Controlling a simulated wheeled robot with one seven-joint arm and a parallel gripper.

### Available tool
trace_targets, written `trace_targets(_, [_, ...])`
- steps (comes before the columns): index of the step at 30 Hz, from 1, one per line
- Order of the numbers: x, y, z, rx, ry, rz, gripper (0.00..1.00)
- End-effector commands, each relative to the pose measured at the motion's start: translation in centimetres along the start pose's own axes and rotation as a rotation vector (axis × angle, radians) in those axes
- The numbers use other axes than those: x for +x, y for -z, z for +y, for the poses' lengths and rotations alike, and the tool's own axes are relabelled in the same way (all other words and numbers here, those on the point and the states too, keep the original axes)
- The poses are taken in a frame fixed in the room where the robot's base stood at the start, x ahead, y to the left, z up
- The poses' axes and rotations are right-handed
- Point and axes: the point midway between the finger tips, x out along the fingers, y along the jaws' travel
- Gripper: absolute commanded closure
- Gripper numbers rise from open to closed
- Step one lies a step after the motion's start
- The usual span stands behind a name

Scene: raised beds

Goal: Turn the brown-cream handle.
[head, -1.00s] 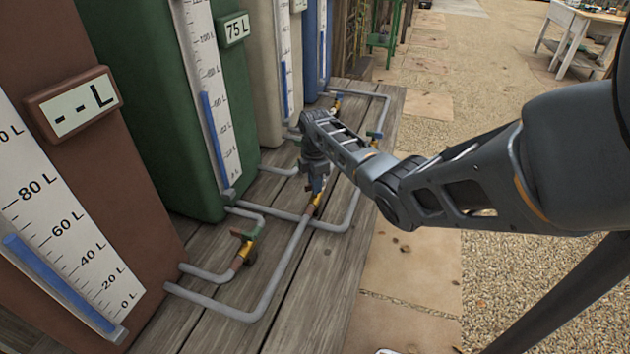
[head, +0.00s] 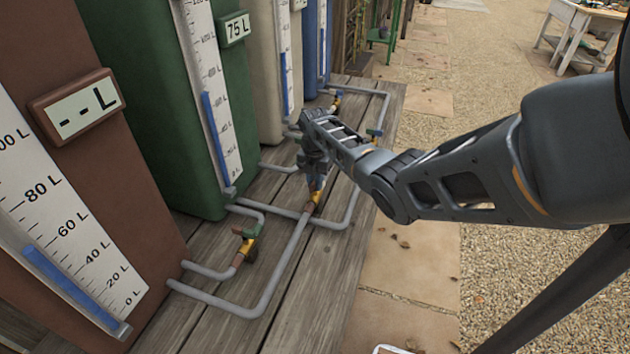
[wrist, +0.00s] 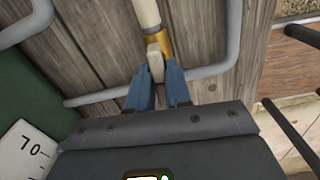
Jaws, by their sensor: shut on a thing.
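The brown-cream handle (wrist: 156,64) shows in the wrist view as a small pale lever beside a brass-coloured valve body (wrist: 158,44) on a pipe. My gripper (wrist: 159,78) is shut on it, with one blue finger on each side. In the head view my gripper (head: 315,183) points down at the yellow valve (head: 313,201) on the grey pipe that runs from the brown tank (head: 120,190). There the handle is hidden by the gripper.
Green (head: 160,110), cream (head: 265,70) and blue (head: 312,40) tanks stand along the left. The brown display reads "--L", the green one 75 L.

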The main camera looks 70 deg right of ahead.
Motion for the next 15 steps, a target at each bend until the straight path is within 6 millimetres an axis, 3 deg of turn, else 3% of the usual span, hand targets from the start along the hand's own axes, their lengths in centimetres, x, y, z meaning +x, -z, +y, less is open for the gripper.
trace_targets(15, [-0.01,0.07,0.06,-0.029,-0.001,0.001,1.0])
